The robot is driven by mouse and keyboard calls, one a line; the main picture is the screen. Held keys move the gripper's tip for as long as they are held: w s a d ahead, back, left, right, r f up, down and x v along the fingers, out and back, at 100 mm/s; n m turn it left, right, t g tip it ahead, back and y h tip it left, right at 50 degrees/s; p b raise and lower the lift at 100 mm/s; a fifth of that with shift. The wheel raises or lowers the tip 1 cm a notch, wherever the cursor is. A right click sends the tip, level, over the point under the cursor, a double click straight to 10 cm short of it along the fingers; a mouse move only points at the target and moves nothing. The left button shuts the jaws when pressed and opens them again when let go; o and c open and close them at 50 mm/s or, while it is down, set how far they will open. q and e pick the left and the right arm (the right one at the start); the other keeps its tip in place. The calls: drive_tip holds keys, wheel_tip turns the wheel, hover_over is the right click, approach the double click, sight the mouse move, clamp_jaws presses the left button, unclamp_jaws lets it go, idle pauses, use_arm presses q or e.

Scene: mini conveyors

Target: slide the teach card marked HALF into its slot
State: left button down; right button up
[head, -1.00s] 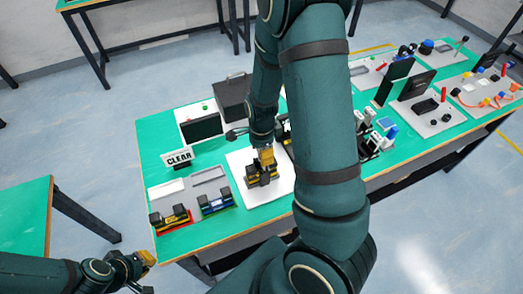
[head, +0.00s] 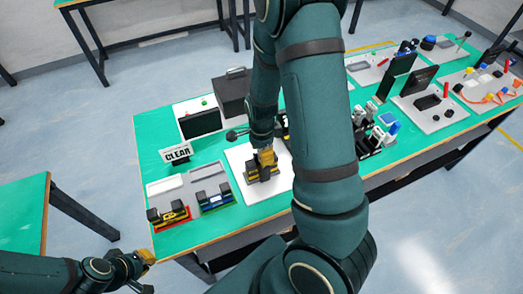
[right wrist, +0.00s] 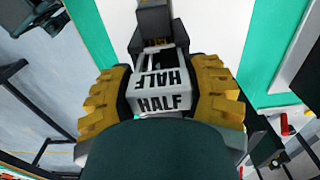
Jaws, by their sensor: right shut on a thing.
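The teach card marked HALF (right wrist: 160,98) is white with black lettering and sits between the yellow finger pads of my right gripper (right wrist: 162,100) in the right wrist view. A dark slotted part lies just beyond the card; I cannot tell if the card is in it. In the head view my right gripper (head: 266,156) points down at a black and yellow unit (head: 262,172) on a white board (head: 238,158). The card is too small to make out there. My left gripper (head: 146,260) is low at the left, off the table; its opening is unclear.
A sign reading CLEAR (head: 176,152) stands at the left of the green table (head: 150,128). A dark screen (head: 200,123) and box (head: 232,96) stand behind. My right arm hides the table's middle.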

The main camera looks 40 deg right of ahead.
drive_tip(key=shift+f+b, duration=0.85)
drive_tip(key=shift+f, duration=0.35)
drive_tip(key=o, duration=1.2)
drive_tip(key=shift+r, duration=0.1)
wheel_tip(320, 180, up, 12)
drive_tip(key=shift+f, duration=0.1)
